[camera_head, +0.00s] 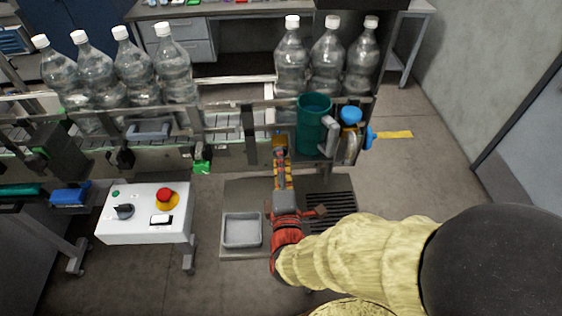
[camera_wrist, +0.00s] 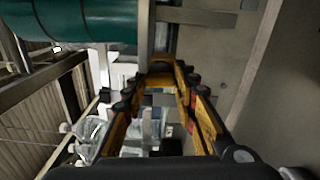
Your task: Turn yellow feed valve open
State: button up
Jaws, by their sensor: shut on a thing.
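The yellow feed valve (camera_head: 279,138) is on the front of the bottle line, just left of the dark green cylinder. Only a small yellow-orange part of it shows past my fingertips. My gripper (camera_head: 281,156) reaches it from the front and is shut on it. In the wrist view, the yellow valve part (camera_wrist: 165,68) spans the far end between the two fingers of my gripper (camera_wrist: 160,88). How far the valve is turned cannot be told.
The dark green cylinder (camera_head: 313,122) and a blue-capped fitting (camera_head: 350,116) stand close on the right. Several clear bottles (camera_head: 291,62) stand behind on the line. A white control box (camera_head: 147,212) with a red button and a grey tray (camera_head: 242,230) are at left.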

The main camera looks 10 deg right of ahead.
jog(key=shift+n, duration=4.5)
jog(key=shift+f, duration=0.1)
jog(key=o, duration=1)
jog(key=shift+o, duration=0.8)
